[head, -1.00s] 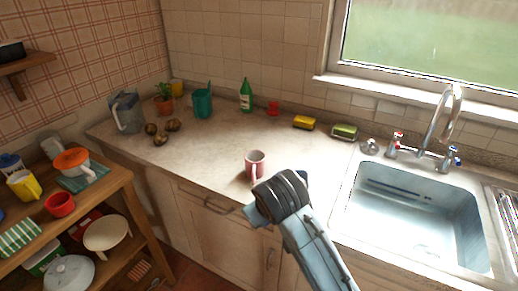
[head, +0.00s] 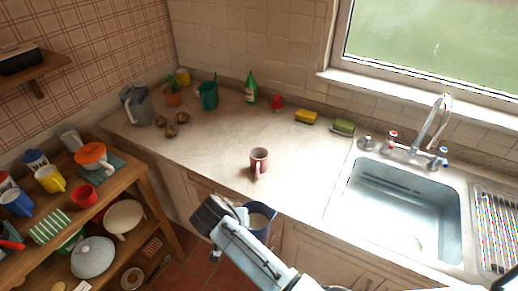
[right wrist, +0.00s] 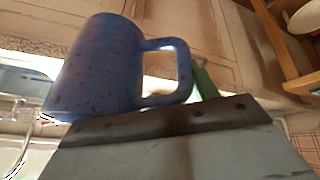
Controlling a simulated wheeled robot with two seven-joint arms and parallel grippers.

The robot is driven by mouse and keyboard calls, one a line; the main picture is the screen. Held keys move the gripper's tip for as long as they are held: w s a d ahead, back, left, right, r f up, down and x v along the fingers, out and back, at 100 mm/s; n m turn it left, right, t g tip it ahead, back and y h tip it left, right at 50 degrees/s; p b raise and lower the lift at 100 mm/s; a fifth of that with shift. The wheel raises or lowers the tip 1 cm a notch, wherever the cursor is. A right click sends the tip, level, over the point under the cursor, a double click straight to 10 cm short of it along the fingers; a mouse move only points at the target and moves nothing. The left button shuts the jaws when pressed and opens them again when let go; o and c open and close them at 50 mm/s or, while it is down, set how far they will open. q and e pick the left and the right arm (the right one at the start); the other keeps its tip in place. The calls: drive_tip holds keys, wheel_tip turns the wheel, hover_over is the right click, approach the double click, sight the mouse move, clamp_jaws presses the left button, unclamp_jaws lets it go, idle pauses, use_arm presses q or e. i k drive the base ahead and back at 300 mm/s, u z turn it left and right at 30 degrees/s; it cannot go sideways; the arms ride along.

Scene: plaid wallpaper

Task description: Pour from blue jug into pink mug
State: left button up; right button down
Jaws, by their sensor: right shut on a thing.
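The pink mug (head: 259,160) stands upright near the front edge of the counter in the head view. The blue jug (head: 260,233) is held in front of the counter, nearer to me than the mug and apart from it. My left gripper is not in view.
The sink (head: 400,210) lies to the right of the mug. A grey jug (head: 136,105), green bottle (head: 251,88) and yellow sponge (head: 306,117) stand at the counter's back. A wooden shelf unit (head: 150,185) with crockery is at left. The counter around the mug is clear.

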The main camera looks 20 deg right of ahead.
sight(258, 156)
drive_tip(key=i, duration=1)
